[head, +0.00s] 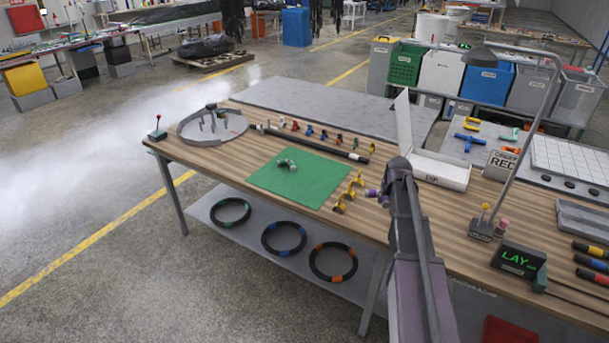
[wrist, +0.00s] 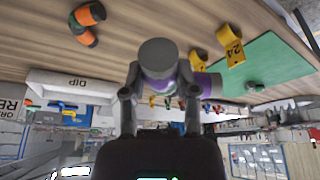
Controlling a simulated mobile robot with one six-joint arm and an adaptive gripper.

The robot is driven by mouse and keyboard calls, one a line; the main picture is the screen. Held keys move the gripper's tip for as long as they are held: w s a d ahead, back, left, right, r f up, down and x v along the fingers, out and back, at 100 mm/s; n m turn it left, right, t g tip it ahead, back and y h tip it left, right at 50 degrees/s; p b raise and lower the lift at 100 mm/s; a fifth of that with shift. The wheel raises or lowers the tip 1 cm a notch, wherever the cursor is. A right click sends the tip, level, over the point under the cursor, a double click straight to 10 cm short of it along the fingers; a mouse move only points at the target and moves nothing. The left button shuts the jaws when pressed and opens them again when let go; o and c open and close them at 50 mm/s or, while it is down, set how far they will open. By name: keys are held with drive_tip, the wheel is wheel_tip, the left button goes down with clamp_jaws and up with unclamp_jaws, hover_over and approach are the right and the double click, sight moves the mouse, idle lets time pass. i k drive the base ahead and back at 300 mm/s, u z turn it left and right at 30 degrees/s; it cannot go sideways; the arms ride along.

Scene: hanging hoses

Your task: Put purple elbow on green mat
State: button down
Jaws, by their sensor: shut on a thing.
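The purple elbow (wrist: 184,84), grey at its ends with purple bands, is between the fingers of my gripper (wrist: 160,98), which is shut on it. In the head view a bit of the purple elbow (head: 372,193) shows left of my gripper (head: 384,188), near the table's middle. My arm covers the rest. The green mat (head: 318,188) lies flat on the table, left of my gripper, with a clear gap between. A grey-and-green elbow (head: 287,165) rests on the mat's left part. The mat (wrist: 272,62) also shows at the right of the wrist view.
Yellow numbered pieces (head: 349,190) stand along the mat's right edge, between it and my gripper. A long dark bar (head: 315,145) and a row of small coloured fittings lie behind the mat. A white DIP tray (head: 440,170) is right of my gripper. An orange-and-black elbow (wrist: 85,22) lies nearby.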

sight(316, 179)
drive_tip(key=u, duration=0.05)
drive_tip(key=i, duration=1)
drive_tip(key=z, duration=0.05)
